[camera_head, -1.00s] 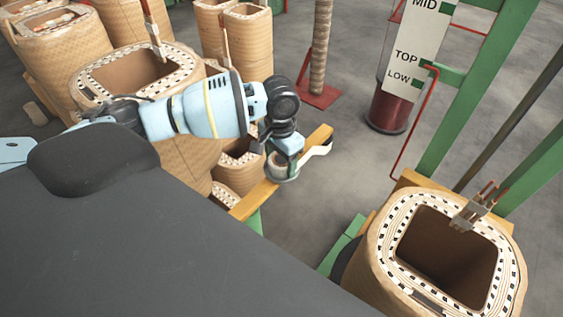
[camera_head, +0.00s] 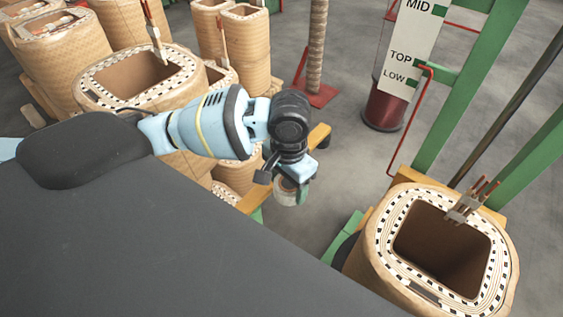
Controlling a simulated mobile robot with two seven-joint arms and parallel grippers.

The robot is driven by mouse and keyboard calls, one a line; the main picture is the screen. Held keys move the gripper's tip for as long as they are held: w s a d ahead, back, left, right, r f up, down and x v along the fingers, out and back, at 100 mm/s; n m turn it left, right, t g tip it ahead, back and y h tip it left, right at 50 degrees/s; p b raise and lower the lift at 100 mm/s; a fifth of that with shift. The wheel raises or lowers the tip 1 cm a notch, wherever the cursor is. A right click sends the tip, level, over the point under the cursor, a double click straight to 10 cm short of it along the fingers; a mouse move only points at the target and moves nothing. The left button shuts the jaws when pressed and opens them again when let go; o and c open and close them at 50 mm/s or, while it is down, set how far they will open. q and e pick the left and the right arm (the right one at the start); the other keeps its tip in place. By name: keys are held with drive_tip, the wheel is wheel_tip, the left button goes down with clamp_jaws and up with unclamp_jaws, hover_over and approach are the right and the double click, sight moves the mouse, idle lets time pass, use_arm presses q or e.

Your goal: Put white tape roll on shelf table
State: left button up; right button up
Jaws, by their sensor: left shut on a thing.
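My left gripper (camera_head: 280,180) is in the middle of the head view, below the dark wrist of my blue and white arm. The wrist hides part of the roll. My right gripper is not in view. I cannot make out the shelf table in this view.
A large wrapped coil (camera_head: 433,250) stands at the lower right, by a green frame (camera_head: 470,95). More coils (camera_head: 137,80) fill the upper left. A wooden beam (camera_head: 250,203) lies behind my gripper. Grey floor (camera_head: 335,165) is open between.

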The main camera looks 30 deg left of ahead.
sight(291, 200)
use_arm(q)
drive_tip(key=shift+s+d+r, duration=0.2)
drive_tip(key=shift+s+d, duration=1.3)
drive_tip(key=shift+s, duration=0.15)
drive_tip(key=shift+f, duration=0.1)
